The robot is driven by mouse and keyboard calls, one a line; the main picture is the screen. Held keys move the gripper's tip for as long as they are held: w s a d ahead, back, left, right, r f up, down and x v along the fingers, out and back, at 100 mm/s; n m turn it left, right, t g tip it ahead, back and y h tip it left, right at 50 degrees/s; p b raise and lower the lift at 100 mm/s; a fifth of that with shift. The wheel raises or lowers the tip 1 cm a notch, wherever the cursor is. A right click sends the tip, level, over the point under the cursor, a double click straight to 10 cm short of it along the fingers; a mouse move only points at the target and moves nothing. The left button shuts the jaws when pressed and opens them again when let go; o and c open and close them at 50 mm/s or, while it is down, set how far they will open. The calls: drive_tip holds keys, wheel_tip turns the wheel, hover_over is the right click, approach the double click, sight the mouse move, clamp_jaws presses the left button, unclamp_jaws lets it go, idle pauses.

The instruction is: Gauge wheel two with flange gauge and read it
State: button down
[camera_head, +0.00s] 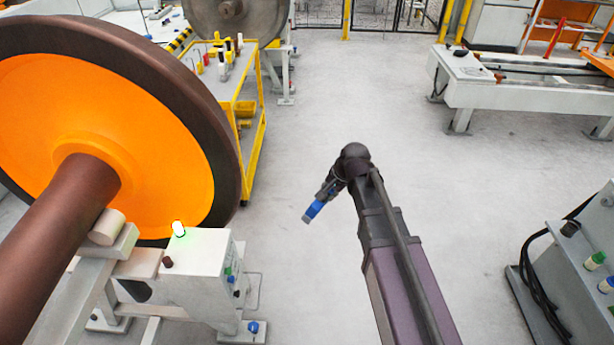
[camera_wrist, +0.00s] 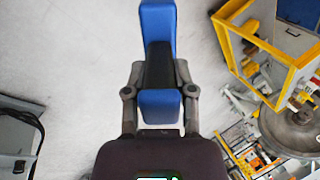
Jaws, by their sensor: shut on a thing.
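My gripper (camera_head: 330,188) is held out over the open floor, to the right of the large wheel. In the wrist view my gripper (camera_wrist: 160,72) is shut on a blue block-like tool with a black middle (camera_wrist: 158,18), seemingly the flange gauge. The blue end of the gauge (camera_head: 314,210) points down and left in the head view. No reading can be made out on it. A large orange wheel with a dark rim (camera_head: 150,130) stands at the left, apart from the gauge. A second, grey wheel (camera_head: 262,18) stands at the back. I cannot tell which is wheel two.
A yellow trolley (camera_head: 247,150) with small items stands behind. A grey control box (camera_head: 580,280) is at the right. The floor between is clear.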

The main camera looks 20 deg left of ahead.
drive_tip(key=a+n+y+b, duration=0.1)
drive_tip(key=w+a+f+n+y+b, duration=0.1)
drive_tip(key=a+y, duration=0.1)
drive_tip(key=shift+w+f+b, duration=0.1)
drive_tip(key=shift+f+b, duration=0.1)
drive_tip(key=shift+b, duration=0.2)
drive_tip(key=shift+w+a+r+n+g+y+b, duration=0.1)
drive_tip(key=shift+w+a+n+g+y+b, duration=0.2)
drive_tip(key=shift+y+b, duration=0.2)
drive_tip(key=shift+w+a+n+g+y+b, duration=0.1)
drive_tip(key=shift+a+n+g+y+b, duration=0.1)
drive_tip(key=shift+a+n+y+b, duration=0.3)
drive_tip(key=w+a+r+n+g+y+b, duration=0.2)
drive_tip(key=w+n+g+y+b, duration=0.1)
drive_tip(key=y+b, duration=0.5)
drive_tip(key=shift+w+a+r+g+b, duration=0.4)
drive_tip(key=shift+w+g+b, duration=0.5)
drive_tip(key=shift+w, duration=0.25)
